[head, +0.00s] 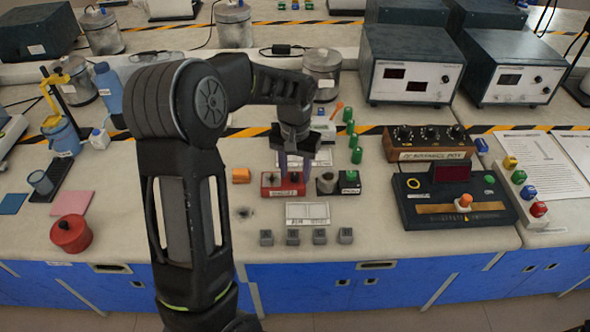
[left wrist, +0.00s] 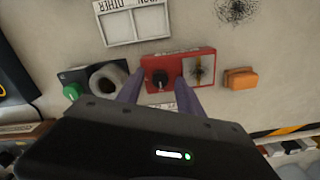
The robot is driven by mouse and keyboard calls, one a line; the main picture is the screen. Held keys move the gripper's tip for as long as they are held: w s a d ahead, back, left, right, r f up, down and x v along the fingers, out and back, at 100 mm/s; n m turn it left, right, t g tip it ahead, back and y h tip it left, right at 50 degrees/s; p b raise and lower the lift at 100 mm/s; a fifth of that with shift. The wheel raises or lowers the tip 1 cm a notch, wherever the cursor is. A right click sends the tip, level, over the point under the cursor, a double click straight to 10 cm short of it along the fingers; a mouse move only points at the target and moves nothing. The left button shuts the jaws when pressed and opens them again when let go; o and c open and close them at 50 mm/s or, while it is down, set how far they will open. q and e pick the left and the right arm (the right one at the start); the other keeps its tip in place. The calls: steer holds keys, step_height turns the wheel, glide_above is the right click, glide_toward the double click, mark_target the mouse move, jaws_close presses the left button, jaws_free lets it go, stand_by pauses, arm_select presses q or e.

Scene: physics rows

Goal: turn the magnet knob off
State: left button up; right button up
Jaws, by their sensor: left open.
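A red box (head: 271,190) with a white label sits on the bench under my left gripper (head: 295,165). In the left wrist view the red box (left wrist: 206,55) carries a round black knob (left wrist: 159,77) and a pale metal plate. I take the black knob as the magnet knob; the label is too small to read surely. My left gripper (left wrist: 159,92) is open and points down, with one purple finger on each side of the knob. I cannot tell whether the fingers touch it. My right gripper is in neither view.
A dark box with a green knob (left wrist: 72,91) and a metal ring (left wrist: 108,79) stand beside the red box. An orange block (left wrist: 240,79) lies on its other side. A white two-part tray (head: 307,213) and several grey cubes lie in front. A control console (head: 410,215) stands right.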

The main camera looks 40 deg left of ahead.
mark_target(295, 175)
arm_select(q)
step_height(295, 175, up, 8)
steer(key=shift+f, duration=0.1)
stand_by(0.4)
stand_by(0.4)
